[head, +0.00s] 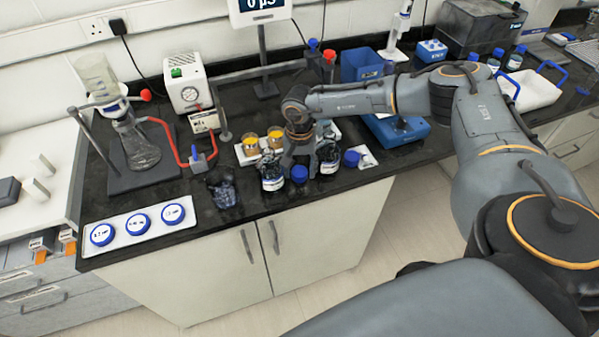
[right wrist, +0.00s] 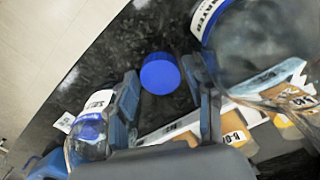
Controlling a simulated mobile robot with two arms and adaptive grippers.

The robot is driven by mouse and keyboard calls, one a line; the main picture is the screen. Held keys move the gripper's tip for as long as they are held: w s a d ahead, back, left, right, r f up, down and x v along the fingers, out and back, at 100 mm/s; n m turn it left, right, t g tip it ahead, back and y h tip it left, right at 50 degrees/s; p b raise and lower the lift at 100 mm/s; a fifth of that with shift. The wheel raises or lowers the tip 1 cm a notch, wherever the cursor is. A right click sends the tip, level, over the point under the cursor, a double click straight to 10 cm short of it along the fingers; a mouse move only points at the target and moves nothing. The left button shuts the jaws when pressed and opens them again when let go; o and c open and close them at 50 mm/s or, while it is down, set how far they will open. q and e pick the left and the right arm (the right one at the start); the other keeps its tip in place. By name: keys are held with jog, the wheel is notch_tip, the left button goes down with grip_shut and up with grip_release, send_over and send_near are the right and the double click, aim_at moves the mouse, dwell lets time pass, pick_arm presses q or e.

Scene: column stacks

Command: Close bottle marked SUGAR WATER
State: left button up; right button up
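My right gripper (head: 300,160) points down among the bottles at the bench's front edge. In the right wrist view its fingers (right wrist: 165,100) are apart, with a blue cap (right wrist: 160,73) showing between and beyond them. That cap appears below the gripper in the head view (head: 299,174); contact cannot be told. A clear bottle with a dark-lettered label (head: 272,175) stands left of the gripper, another bottle (head: 328,155) right of it. In the right wrist view a large clear bottle (right wrist: 265,45) has a label ending like "ATER"; SUGAR is not readable. My left gripper is out of view.
Another blue cap (head: 351,158) lies to the right. A white tray (head: 137,223) holds three labelled blue caps at the front left. Yellow-topped jars (head: 251,145) stand in a white holder behind the bottles. A clear glass item (head: 224,192) stands to their left.

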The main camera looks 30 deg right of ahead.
jog(key=c, duration=0.4)
jog(key=shift+w+r, duration=0.1)
jog(key=shift+r, duration=0.5)
jog(key=s+a+r+b, duration=0.5)
jog(key=s+r+b, duration=0.1)
jog(key=s+r, duration=0.5)
jog(key=shift+s+r, duration=0.4)
jog(key=shift+s, duration=0.75)
